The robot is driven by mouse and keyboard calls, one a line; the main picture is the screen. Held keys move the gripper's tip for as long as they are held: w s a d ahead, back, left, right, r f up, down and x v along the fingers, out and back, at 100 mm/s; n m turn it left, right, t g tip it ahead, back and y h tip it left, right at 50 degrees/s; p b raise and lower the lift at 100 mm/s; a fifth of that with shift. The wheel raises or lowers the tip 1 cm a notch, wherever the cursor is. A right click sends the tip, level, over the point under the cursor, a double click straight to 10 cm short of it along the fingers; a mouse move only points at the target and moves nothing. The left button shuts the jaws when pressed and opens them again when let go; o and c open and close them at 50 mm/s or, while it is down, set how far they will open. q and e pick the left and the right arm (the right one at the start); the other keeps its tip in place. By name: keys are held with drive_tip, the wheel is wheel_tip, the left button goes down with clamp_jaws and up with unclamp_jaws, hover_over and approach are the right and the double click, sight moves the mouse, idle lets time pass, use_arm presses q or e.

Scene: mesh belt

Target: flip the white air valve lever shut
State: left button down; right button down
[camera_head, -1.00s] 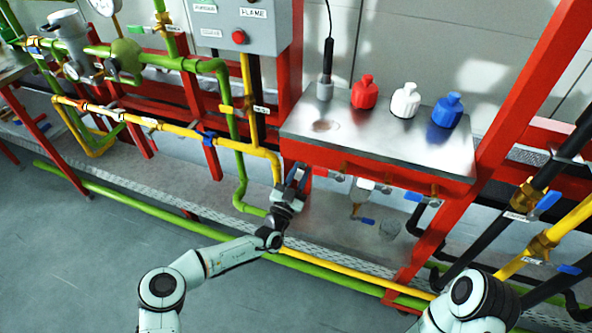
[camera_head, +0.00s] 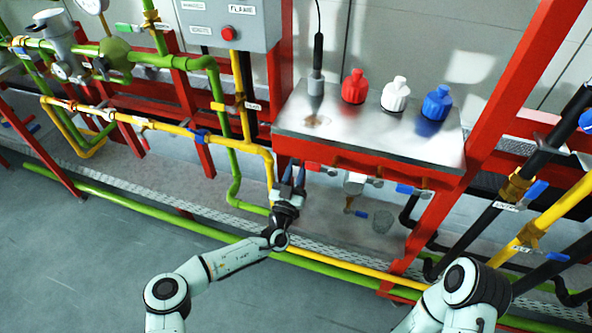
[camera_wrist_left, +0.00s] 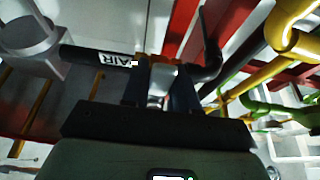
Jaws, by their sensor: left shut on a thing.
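My left gripper (camera_head: 292,168) is at the front left corner of the red-edged metal bench (camera_head: 345,155), its fingers pointing up. In the left wrist view, the pale white lever (camera_wrist_left: 157,88) shows between the two dark fingers of the gripper, which is shut on it. A black pipe with a white AIR label (camera_wrist_left: 115,60) runs just behind the fingers, and a brass-coloured valve part shows at their tips. In the head view the lever is hidden by the gripper. My right arm comes in at the bottom right; its gripper is out of the picture.
A red lever (camera_head: 318,167) sits close to the right of my left gripper, with a blue lever (camera_head: 412,191) farther along. Red, white and blue bottles stand on the bench. A yellow pipe (camera_head: 262,152) runs close on the left. The grey floor (camera_head: 90,270) is clear.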

use_arm(q)
drive_tip(key=c, duration=1)
unclamp_jaws()
drive_tip(key=shift+o, duration=0.2)
drive_tip(key=p+v, duration=0.2)
drive_tip(key=v, duration=1.1)
drive_tip(key=shift+s, duration=0.2)
use_arm(e)
drive_tip(key=shift+g, duration=0.6)
drive_tip(key=shift+s+a+r, duration=0.4)
drive_tip(key=shift+s+r, duration=0.25)
drive_tip(key=shift+s, duration=0.2)
drive_tip(key=shift+s+a+r, duration=0.35)
drive_tip(key=shift+s+r, duration=0.3)
drive_tip(key=shift+s, duration=0.15)
